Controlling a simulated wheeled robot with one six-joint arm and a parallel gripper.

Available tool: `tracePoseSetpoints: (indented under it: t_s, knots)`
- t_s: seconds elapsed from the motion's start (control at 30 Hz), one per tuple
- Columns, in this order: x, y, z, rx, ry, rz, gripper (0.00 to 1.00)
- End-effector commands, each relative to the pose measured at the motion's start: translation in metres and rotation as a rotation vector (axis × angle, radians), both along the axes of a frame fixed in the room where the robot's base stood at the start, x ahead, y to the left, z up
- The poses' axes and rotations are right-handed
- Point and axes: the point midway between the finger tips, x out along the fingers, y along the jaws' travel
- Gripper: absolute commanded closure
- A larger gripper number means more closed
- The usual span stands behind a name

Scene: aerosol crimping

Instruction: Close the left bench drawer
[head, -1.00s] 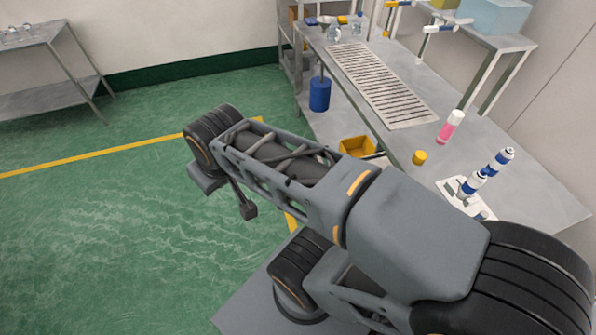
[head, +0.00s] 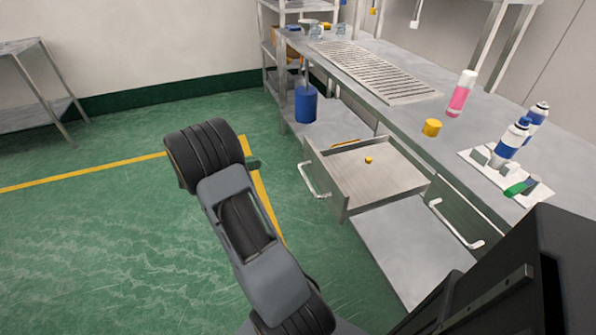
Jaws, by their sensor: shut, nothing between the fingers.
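The left bench drawer (head: 335,196) is pulled out from under the steel bench (head: 400,118) in the head view. It is a shallow grey tray with a bar handle (head: 313,181) on its front, facing left. A small yellow piece (head: 368,160) lies inside it. My arm is in view to the left of the drawer, with a clear gap of floor between its upper joint and the handle. My gripper cannot be made out.
The right drawer, with its own handle (head: 455,225), appears shut. A pink bottle (head: 461,94), yellow cap (head: 432,128) and blue-white cans (head: 511,143) stand on the bench. A blue container (head: 306,104) stands on the lower shelf. Green floor is free at left.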

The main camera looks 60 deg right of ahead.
Motion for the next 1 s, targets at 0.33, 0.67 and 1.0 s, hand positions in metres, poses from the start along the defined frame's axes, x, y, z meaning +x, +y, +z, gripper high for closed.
tracePoseSetpoints:
  t_s: [0.33,0.67,1.0]
  knots:
    - [-0.012,-0.033,-0.020,-0.036,0.084,0.003,1.00]
    - [-0.050,-0.083,-0.020,-0.036,0.081,0.004,1.00]
    - [-0.073,-0.116,-0.020,-0.034,0.081,0.006,1.00]
